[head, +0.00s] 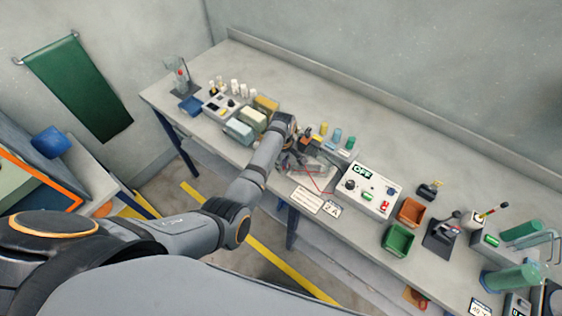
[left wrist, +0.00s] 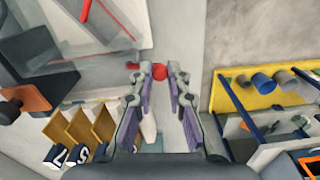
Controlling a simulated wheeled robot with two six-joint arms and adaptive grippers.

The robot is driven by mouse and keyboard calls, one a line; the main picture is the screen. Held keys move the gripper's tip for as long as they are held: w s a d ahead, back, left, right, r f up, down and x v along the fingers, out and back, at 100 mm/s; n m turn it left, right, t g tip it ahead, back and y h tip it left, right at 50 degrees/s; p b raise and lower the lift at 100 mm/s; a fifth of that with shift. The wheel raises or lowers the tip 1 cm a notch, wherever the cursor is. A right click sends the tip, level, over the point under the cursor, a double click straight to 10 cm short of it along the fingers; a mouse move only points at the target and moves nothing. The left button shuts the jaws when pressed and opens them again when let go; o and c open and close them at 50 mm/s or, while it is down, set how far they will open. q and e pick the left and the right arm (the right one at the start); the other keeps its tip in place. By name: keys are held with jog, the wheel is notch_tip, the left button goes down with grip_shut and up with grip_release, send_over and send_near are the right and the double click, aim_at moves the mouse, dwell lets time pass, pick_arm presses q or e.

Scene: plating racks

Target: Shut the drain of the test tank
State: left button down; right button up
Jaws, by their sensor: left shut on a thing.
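The clear-walled test tank (head: 313,172) stands near the front edge of the bench in the head view, partly hidden by my left arm. Its clear wall (left wrist: 70,62) fills the upper left of the left wrist view. My right gripper is not in view.
A control box reading OFF (head: 368,187) stands right of the tank. An orange bin (head: 411,211) and a green bin (head: 398,239) are further right. Labels (head: 306,200) lie at the bench front.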

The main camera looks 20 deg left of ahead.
pick_arm(q)
jog(key=shift+s+d+n, duration=0.1)
jog(key=shift+d+n, duration=0.1)
jog(key=shift+n, duration=0.3)
jog(key=c, duration=1.3)
grip_release()
notch_tip(320, 180, up, 12)
